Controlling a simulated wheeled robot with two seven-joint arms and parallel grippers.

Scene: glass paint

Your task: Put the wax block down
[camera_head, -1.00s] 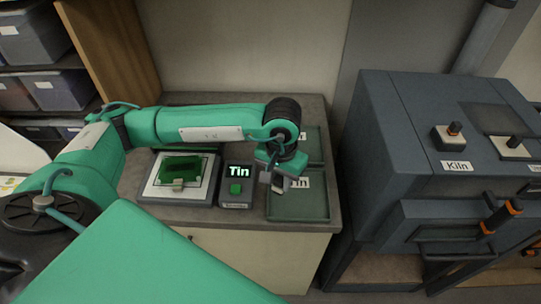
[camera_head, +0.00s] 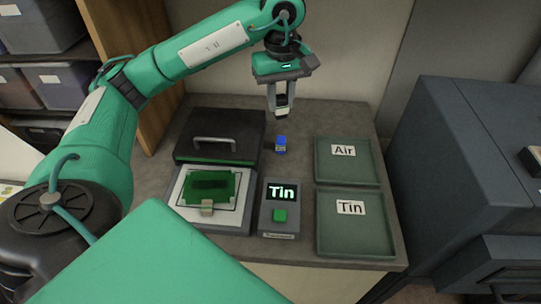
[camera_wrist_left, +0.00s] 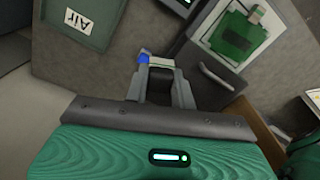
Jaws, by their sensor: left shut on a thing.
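My left gripper (camera_head: 281,108) is shut on a small pale block (camera_head: 282,113), which I take to be the wax block. It holds the block above the back of the worktop, and the fingers hide part of it. In the left wrist view the pale block (camera_wrist_left: 161,62) shows between the fingertips of the gripper (camera_wrist_left: 160,75). A small blue-topped item (camera_head: 281,143) stands on the worktop just below the gripper in the head view; its blue part also shows in the wrist view (camera_wrist_left: 144,57). My right gripper is not in view.
A dark lidded plate device (camera_head: 214,165) with a handle is left of the blue item. Trays labelled "Air" (camera_head: 345,174) and "Tin" (camera_head: 350,235) stand right.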

